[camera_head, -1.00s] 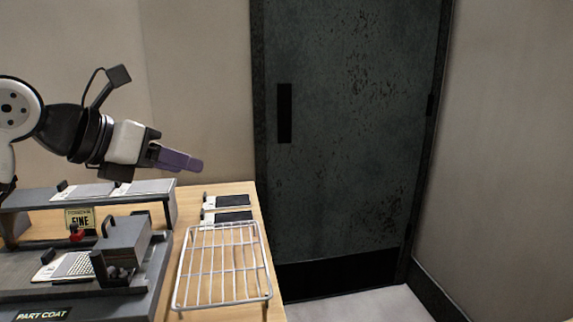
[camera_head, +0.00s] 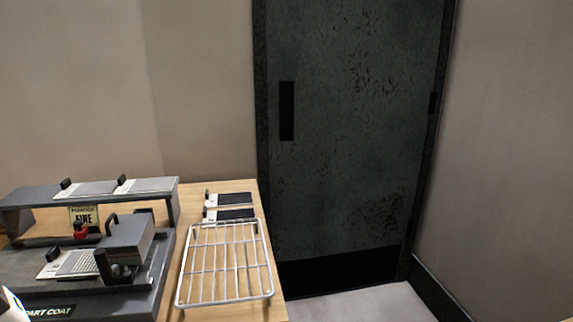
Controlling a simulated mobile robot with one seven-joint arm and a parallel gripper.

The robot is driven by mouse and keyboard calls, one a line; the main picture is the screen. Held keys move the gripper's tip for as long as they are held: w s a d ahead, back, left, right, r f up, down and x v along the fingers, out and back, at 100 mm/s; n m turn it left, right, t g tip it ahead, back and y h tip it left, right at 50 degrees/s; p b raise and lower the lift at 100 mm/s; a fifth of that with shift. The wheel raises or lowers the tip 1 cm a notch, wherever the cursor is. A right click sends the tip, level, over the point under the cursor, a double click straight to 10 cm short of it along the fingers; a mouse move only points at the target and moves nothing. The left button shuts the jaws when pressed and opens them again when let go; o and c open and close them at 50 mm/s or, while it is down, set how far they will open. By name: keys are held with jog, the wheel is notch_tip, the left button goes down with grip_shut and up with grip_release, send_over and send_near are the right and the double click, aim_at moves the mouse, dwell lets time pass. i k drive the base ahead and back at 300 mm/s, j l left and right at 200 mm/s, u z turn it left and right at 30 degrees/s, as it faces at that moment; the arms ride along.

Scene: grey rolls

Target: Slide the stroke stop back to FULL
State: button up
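The coating machine (camera_head: 150,285) stands on the wooden bench at the lower left, with a front label reading "PART COAT". A small red piece (camera_head: 81,232) sits at its back, below a placard (camera_head: 84,214) that reads "FINE"; it may be the stroke stop, but I cannot tell. A grey block with a black handle (camera_head: 128,238) sits on the machine, right of the red piece. No marking "FULL" can be read. My gripper is out of view; only a white piece, perhaps of my arm, shows at the lower left corner.
A grey shelf (camera_head: 28,197) carrying plates spans the back of the machine. A wire rack (camera_head: 228,268) lies to the right, with two dark-topped plates (camera_head: 236,199) behind it. A dark door (camera_head: 350,150) stands beyond the bench's right edge.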

aim_at(81, 233)
jog(key=u, duration=1.3)
